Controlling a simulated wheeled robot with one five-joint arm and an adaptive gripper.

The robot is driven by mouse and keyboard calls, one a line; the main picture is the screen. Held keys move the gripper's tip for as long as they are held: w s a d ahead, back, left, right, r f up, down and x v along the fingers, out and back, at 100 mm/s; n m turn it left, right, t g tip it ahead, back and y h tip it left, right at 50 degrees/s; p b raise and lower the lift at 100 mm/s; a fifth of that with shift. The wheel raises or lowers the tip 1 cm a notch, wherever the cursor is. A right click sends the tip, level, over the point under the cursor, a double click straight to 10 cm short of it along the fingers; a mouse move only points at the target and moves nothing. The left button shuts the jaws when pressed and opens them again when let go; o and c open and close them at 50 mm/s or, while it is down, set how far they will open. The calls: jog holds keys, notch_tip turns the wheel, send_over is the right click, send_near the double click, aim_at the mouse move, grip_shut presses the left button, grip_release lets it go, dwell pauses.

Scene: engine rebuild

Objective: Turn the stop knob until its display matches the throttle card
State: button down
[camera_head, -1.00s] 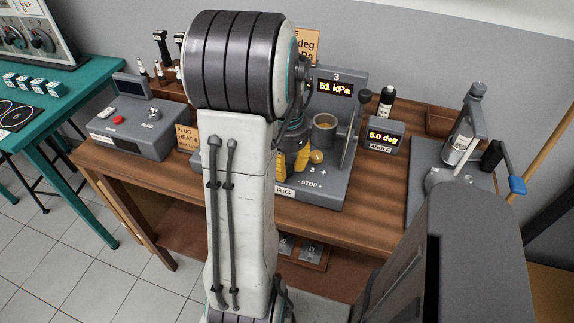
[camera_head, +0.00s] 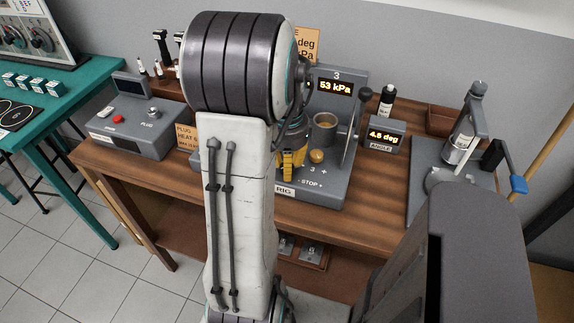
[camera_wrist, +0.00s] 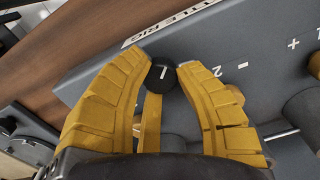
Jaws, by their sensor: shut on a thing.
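The stop knob (camera_wrist: 162,73), black with a white line, sits between the two yellow fingertips of my gripper (camera_wrist: 163,76) in the wrist view. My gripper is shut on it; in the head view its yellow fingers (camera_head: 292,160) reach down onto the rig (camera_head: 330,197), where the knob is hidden. The angle display (camera_head: 383,135) reads about 4.6 deg. The pressure display (camera_head: 336,87) reads 53 kPa. The orange throttle card (camera_head: 309,42) stands behind my arm; only "deg" and "Pa" show, and its numbers are hidden.
A brass knob (camera_head: 317,156) and a round cup (camera_head: 325,127) are close beside my fingers on the rig. A lever with a dark ball (camera_head: 365,94) rises at its right. A grey box with a red button (camera_head: 118,119) is at the left of the wooden bench (camera_head: 398,186).

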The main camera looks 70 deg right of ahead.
jog(key=n, duration=0.4)
jog(key=shift+f+n, duration=0.1)
jog(key=shift+n, duration=0.2)
jog(key=shift+n+b, duration=0.35)
jog(key=shift+n, duration=2.15)
jog(key=c, duration=0.9)
grip_release()
jog(key=shift+o, duration=0.2)
notch_tip(320, 180, up, 12)
